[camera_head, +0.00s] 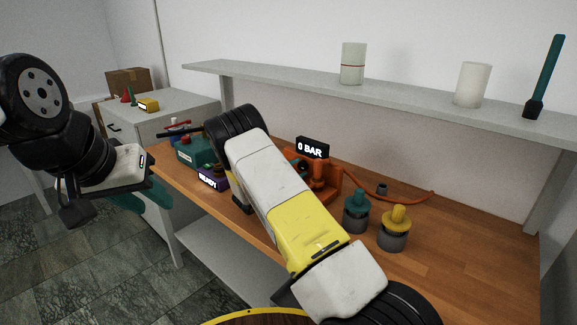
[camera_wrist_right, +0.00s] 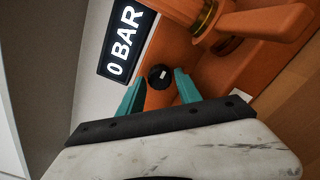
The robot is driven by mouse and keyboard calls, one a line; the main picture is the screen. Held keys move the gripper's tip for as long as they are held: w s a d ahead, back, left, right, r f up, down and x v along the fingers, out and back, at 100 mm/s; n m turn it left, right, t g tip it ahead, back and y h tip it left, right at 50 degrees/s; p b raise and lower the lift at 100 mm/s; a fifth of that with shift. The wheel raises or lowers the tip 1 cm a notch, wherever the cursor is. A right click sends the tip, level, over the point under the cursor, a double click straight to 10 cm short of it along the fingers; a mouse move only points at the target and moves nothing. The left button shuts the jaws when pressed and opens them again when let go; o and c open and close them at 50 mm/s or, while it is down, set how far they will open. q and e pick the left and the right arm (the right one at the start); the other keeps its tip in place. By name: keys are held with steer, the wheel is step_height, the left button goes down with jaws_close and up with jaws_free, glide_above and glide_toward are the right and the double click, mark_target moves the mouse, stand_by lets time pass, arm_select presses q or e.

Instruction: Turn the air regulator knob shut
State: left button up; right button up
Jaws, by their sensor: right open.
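The regulator is an orange unit, seen in the head view (camera_head: 327,187) behind my right arm. Its black display (camera_wrist_right: 127,42) reads "0 BAR"; it also shows in the head view (camera_head: 312,147). In the right wrist view a small round black knob (camera_wrist_right: 160,77) with a white mark sits on the orange body. My right gripper (camera_wrist_right: 159,84) is open, with a teal finger on either side of the knob; I cannot tell whether they touch it.
An orange lever (camera_wrist_right: 262,22) with a brass collar is close to the knob. Teal (camera_head: 356,209) and yellow-topped (camera_head: 394,228) pieces stand right of my arm. A purple "READY" box (camera_head: 208,180) and a teal box (camera_head: 190,153) are left. A grey shelf (camera_head: 420,102) runs above.

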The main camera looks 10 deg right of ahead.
steer(key=shift+w+d, duration=0.3)
steer(key=shift+d, duration=0.05)
jaws_close()
